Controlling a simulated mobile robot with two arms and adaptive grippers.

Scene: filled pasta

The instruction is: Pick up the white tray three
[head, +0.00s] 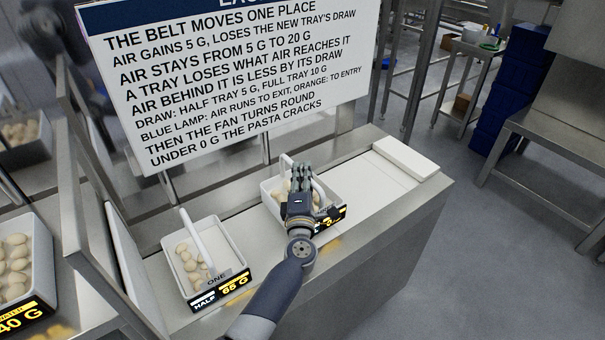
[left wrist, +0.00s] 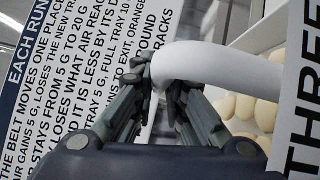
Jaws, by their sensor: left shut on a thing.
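The white tray three (head: 268,200) is at the middle of the metal counter in the head view, with pale filled pasta in it and a dark label with yellow figures on its front. In the left wrist view its thick white handle (left wrist: 225,66) arches between my fingers, and its "THREE" label (left wrist: 304,110) shows at the right. My left gripper (head: 300,172) is over the tray, shut on the handle; its fingers (left wrist: 165,85) close around it in the left wrist view. The arm hides part of the tray, and I cannot tell whether it is clear of the counter. My right gripper is not in view.
White tray one (head: 213,222), marked "HALF", stands left of tray three. Another pasta tray (head: 40,270) is at the far left, beside a metal frame (head: 72,215). A large sign (head: 230,75) stands behind. The pale belt surface (head: 375,180) to the right is clear up to a white block (head: 405,158).

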